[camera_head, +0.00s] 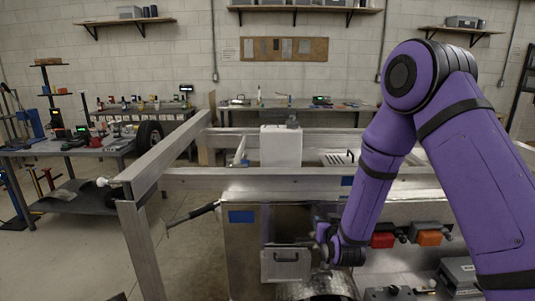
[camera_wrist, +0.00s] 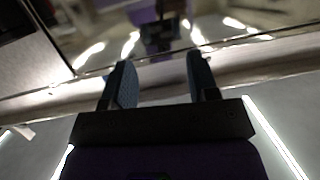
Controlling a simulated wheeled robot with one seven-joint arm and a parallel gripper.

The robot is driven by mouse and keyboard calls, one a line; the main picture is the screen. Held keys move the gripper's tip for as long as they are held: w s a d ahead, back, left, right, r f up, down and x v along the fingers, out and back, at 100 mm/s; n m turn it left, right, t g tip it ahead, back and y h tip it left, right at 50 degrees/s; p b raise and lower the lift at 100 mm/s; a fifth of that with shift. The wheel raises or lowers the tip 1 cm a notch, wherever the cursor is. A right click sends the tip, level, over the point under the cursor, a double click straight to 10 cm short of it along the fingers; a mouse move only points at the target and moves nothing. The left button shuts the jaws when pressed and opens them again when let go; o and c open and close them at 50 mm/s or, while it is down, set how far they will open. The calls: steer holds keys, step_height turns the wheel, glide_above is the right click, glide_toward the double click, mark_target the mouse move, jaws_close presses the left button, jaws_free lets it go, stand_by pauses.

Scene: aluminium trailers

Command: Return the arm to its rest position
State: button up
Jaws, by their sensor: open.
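My purple arm comes in from the right of the head view and bends down at the elbow. My gripper (camera_head: 322,235) is low in the middle, in front of the trailer and close to a grey panel with a handle (camera_head: 286,265). Whether it touches the panel cannot be told in the head view. In the wrist view my gripper (camera_wrist: 160,72) has its two fingers apart with nothing held between them. Beyond the fingertips is a pale rail (camera_wrist: 265,68) and a shiny reflecting metal sheet (camera_wrist: 110,45).
The aluminium trailer frame (camera_head: 260,178) spans the middle, with a white box (camera_head: 281,147) behind its front rail. A red light (camera_head: 383,240) and an orange light (camera_head: 429,239) sit beside my forearm. A cluttered workbench (camera_head: 70,150) stands left. Open floor lies at lower left.

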steer(key=s+d+r+g, duration=0.25)
steer(key=s+r, duration=0.35)
steer(key=r, duration=0.5)
steer(key=s+d+r+g, duration=0.25)
steer(key=s+r, duration=0.25)
steer(key=r, duration=0.5)
steer(key=s+d+r+g, duration=0.1)
steer(key=s+d+r, duration=0.1)
steer(key=s, duration=0.7)
steer(key=s+d+r+g, duration=0.2)
steer(key=s+r, duration=0.1)
steer(key=s, duration=0.6)
steer(key=s+d+r+g, duration=0.1)
steer(key=s+d+r, duration=0.2)
steer(key=s, duration=0.7)
steer(key=shift+r+g+h, duration=0.25)
steer(key=shift+g+h, duration=0.15)
